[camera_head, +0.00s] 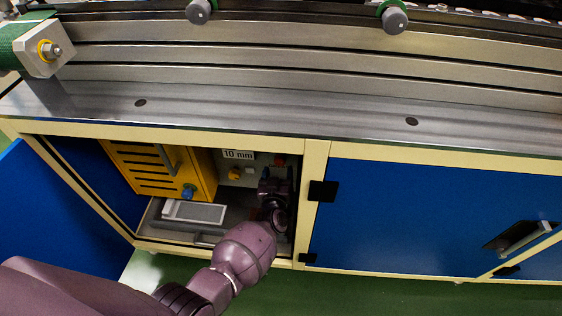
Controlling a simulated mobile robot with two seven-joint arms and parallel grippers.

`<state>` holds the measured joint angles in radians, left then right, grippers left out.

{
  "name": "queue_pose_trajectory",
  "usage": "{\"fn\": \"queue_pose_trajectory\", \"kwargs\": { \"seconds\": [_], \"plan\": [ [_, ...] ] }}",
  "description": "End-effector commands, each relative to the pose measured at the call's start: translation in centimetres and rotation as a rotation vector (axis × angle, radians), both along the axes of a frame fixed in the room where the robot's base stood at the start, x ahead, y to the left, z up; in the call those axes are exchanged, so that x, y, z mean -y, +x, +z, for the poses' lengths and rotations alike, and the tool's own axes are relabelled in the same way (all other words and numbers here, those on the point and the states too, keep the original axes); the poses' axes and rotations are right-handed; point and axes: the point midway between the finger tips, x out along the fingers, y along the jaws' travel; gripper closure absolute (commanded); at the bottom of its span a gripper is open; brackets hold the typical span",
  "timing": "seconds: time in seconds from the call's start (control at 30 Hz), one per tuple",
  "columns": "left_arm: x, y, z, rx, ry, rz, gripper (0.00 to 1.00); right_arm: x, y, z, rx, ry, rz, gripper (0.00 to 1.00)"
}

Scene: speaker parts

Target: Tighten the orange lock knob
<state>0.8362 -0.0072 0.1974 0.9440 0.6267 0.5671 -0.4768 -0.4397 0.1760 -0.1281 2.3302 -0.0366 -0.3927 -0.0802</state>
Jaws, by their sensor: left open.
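A small orange-yellow knob (235,173) sits on the back wall inside the open cabinet compartment, just below a "10 mm" label (238,155). It appears to be the lock knob; how tight it is cannot be told. My left gripper (277,178) reaches into the right side of the compartment, to the right of the orange-yellow knob and apart from it. The gripper is open, with nothing clearly seen between its dark fingers. It partly hides the wall behind it, where a small red-orange part (280,160) shows. My right gripper is out of view.
A yellow slotted box (150,172) with a blue knob (188,191) fills the compartment's left side. A pale tray-like part (195,212) lies on its floor. The blue door (50,225) stands open at left; the right door (420,215) is shut. A steel-topped conveyor (270,110) lies above.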

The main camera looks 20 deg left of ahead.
Motion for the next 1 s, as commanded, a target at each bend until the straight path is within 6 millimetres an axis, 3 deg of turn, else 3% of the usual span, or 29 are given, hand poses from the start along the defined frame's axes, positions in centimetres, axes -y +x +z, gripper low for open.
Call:
{"fn": "queue_pose_trajectory", "kwargs": {
  "seconds": [0.3,0.73,1.0],
  "plan": [
    [-1.2,3.7,-0.3,-0.002,0.000,0.001,0.35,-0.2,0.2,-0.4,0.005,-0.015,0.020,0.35],
    [-1.3,4.5,0.0,0.001,-0.001,0.000,0.35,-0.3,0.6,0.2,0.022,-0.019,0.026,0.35],
    [-1.3,4.5,0.0,0.001,0.000,0.000,0.75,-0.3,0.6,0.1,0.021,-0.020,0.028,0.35]
  ]
}}
